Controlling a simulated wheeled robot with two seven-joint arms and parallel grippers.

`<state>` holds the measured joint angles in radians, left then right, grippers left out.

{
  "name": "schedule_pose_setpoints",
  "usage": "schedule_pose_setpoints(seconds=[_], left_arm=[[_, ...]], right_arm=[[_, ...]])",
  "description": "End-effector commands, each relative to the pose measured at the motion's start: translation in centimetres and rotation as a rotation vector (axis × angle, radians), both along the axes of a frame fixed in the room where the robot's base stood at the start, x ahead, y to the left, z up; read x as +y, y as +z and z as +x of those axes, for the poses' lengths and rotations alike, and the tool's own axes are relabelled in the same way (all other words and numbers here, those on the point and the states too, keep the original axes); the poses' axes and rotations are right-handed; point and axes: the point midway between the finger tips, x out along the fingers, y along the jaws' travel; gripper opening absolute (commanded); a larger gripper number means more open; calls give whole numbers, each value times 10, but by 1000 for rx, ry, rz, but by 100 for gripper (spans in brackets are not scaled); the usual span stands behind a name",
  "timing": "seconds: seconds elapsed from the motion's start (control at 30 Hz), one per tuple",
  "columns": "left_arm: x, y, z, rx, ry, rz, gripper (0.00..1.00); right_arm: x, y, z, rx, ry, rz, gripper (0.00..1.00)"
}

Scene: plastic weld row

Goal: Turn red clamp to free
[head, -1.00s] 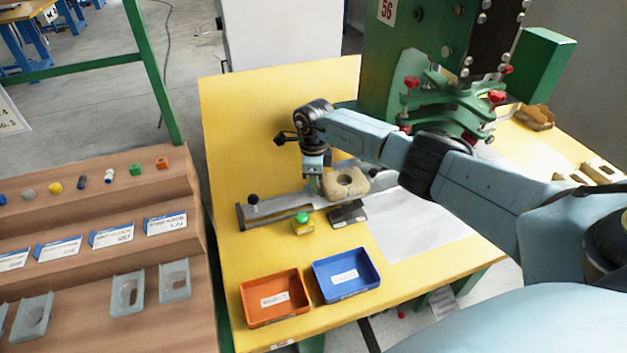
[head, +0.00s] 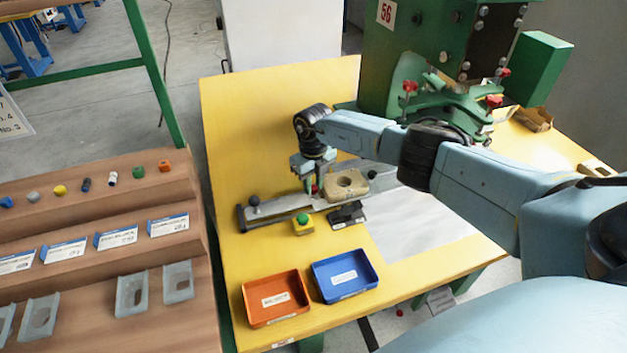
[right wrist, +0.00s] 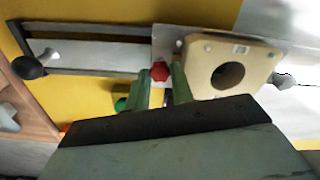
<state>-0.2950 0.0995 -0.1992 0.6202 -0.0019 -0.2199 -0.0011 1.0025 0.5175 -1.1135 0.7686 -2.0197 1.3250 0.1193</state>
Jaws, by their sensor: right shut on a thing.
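The red clamp (right wrist: 160,71) is a small red knob on the grey metal fixture, beside the beige block. In the right wrist view it shows at the tips of my right gripper (right wrist: 163,78), whose two green fingers are shut on it. In the head view my right gripper (head: 312,187) points down at the fixture (head: 283,207), and a bit of red shows between the fingers. The beige block (head: 341,190) with a round hole sits on the fixture just right of the gripper; it also shows in the right wrist view (right wrist: 206,56). My left gripper is out of view.
A green button on a yellow box (head: 303,224) stands in front of the fixture. An orange tray (head: 290,314) and a blue tray (head: 347,290) lie at the table's near edge. A green machine (head: 423,50) stands behind. The yellow table's far left is clear.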

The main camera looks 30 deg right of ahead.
Motion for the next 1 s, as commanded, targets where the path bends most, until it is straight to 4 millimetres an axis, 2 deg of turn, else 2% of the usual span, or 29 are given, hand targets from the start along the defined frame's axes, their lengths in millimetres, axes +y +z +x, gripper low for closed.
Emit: schedule_pose_setpoints(seconds=[0.43, 0.83, 0.87, 1.0], left_arm=[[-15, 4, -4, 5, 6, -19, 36], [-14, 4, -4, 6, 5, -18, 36], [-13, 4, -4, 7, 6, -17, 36], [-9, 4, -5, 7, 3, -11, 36]], right_arm=[[0, 1, 0, -1, -126, 0, 1], [0, 1, 1, -2, -130, 0, 1], [0, 1, 1, -2, -130, 0, 27], [0, 1, 0, -1, -130, 0, 45]])
